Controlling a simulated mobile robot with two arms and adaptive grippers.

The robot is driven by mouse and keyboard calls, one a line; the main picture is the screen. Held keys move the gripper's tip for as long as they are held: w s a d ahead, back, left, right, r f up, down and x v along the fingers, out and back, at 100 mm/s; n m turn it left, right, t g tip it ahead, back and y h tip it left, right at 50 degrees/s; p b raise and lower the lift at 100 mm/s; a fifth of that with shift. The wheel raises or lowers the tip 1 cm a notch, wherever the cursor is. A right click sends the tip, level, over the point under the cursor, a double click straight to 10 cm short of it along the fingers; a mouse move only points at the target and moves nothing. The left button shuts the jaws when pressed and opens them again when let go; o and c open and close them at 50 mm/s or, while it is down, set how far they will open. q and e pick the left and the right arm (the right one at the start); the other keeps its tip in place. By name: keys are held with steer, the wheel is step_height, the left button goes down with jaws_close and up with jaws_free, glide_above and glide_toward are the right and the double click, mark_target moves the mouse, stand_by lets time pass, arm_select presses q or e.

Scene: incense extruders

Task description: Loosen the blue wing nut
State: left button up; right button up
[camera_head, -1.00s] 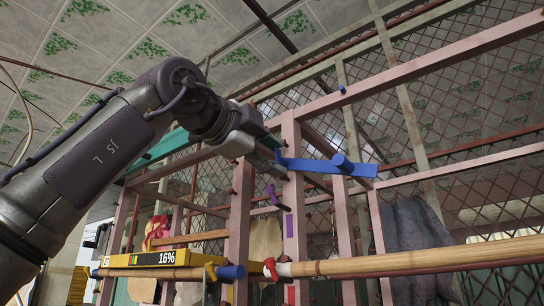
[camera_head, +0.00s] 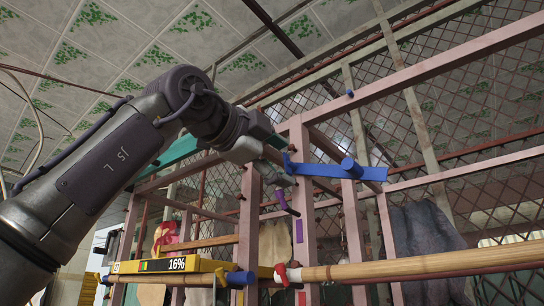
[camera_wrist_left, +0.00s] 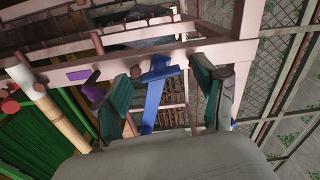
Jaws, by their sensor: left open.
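A blue bar-like piece with a round boss (camera_head: 350,168) sits across the upper pink frame; I take it for the wing nut. Its left end lies behind or between my fingers. My left gripper (camera_head: 285,162) reaches in from the left at that end. In the left wrist view, two green-padded fingers (camera_wrist_left: 162,78) stand wide apart. The blue piece (camera_wrist_left: 153,100) shows as two angled blue strips in the gap, with space on both sides. I cannot tell whether either finger touches it. My right gripper is not in view.
Pink posts and rails (camera_head: 301,225) with wire mesh stand close around the gripper. A purple handle-like piece (camera_head: 284,202) is just below it. A bamboo pole (camera_head: 420,264) and a yellow bar marked 16% (camera_head: 165,265) run lower down. Dark cloth (camera_head: 425,240) hangs at right.

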arm_select(q)
steer(key=v, duration=1.2)
stand_by(0.3)
